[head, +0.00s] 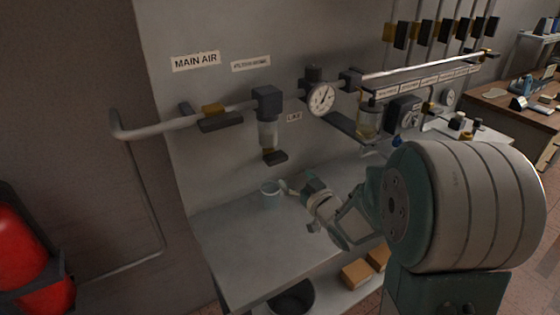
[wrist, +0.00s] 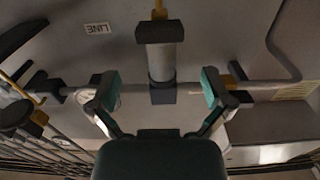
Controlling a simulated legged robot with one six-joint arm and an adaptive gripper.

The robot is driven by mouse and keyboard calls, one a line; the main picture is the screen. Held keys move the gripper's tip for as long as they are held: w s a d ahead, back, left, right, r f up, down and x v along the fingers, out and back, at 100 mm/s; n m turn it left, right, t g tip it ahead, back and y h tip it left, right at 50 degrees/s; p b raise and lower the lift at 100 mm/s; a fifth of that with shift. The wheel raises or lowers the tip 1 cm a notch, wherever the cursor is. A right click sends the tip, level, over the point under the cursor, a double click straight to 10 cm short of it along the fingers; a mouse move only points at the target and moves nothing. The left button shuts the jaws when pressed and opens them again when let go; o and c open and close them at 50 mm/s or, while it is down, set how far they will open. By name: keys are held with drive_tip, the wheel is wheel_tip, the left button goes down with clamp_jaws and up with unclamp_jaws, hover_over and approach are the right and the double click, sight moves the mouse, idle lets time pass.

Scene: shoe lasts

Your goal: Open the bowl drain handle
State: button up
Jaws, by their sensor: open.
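The filter bowl (head: 267,134) is a clear grey cylinder hanging under a dark cap on the air pipe. Below it are a brass stub and a dark drain handle (head: 275,158), which sticks out to the right. In the wrist view, turned upside down, the bowl (wrist: 161,58) is centred, with the brass drain stub (wrist: 159,11) at the top edge; the handle cannot be made out there. My gripper (head: 290,187) is below and slightly right of the handle, apart from it.
A small cup (head: 270,193) stands on the grey bench (head: 235,240) close to my gripper. A pressure gauge (head: 321,99) and a second bowl (head: 368,121) are to the right. A dark valve lever (head: 220,122) is to the left. The left bench is clear.

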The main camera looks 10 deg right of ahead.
sight(280, 162)
drive_tip(key=x, duration=0.8)
drive_tip(key=shift+w, duration=0.4)
drive_tip(key=shift+w+a, duration=0.1)
drive_tip(key=shift+a, duration=0.1)
drive_tip(key=c, duration=0.8)
